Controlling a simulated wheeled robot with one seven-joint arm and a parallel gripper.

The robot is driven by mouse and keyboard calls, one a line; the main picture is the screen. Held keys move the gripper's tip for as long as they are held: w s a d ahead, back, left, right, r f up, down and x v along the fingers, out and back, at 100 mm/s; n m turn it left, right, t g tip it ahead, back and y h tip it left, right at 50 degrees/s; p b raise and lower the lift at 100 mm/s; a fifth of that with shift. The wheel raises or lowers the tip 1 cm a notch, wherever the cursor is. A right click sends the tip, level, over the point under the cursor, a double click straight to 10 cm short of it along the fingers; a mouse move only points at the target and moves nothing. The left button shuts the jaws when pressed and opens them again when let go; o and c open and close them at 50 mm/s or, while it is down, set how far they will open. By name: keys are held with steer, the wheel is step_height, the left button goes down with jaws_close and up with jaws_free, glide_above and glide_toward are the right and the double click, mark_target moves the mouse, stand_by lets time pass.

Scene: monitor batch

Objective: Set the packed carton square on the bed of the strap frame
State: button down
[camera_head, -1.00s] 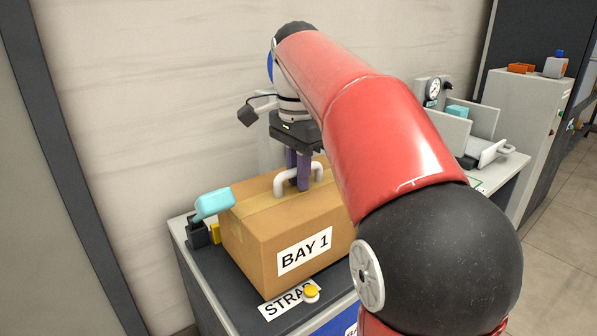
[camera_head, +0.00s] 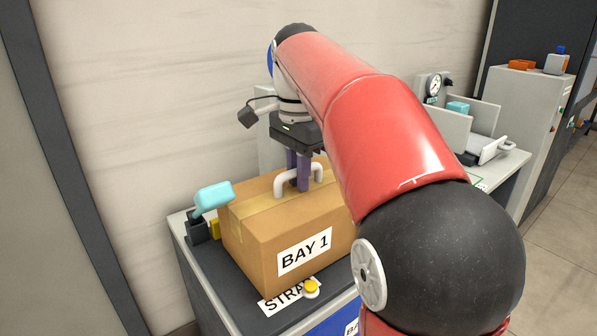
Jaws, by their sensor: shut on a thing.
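The packed carton (camera_head: 262,237) is a brown box with a tape strip, a white top handle (camera_head: 283,181) and a "BAY 1" label. It is on or just above the dark bed (camera_head: 236,293) of the strap frame; I cannot tell whether its underside touches. My gripper (camera_head: 299,187) points down from above with its purple fingers shut on the white handle. My red arm hides the carton's right end and part of the bed.
A cyan-headed lever (camera_head: 213,198) on a black mount stands close at the carton's left. A yellow button (camera_head: 311,287) sits at the front by the "STRAP" label. A gauge (camera_head: 433,85) and grey-walled fixture (camera_head: 484,118) stand behind my arm at right.

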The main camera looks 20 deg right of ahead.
steer(key=shift+f, duration=0.2)
steer(key=c, duration=1.3)
jaws_free()
steer(key=shift+c, duration=0.2)
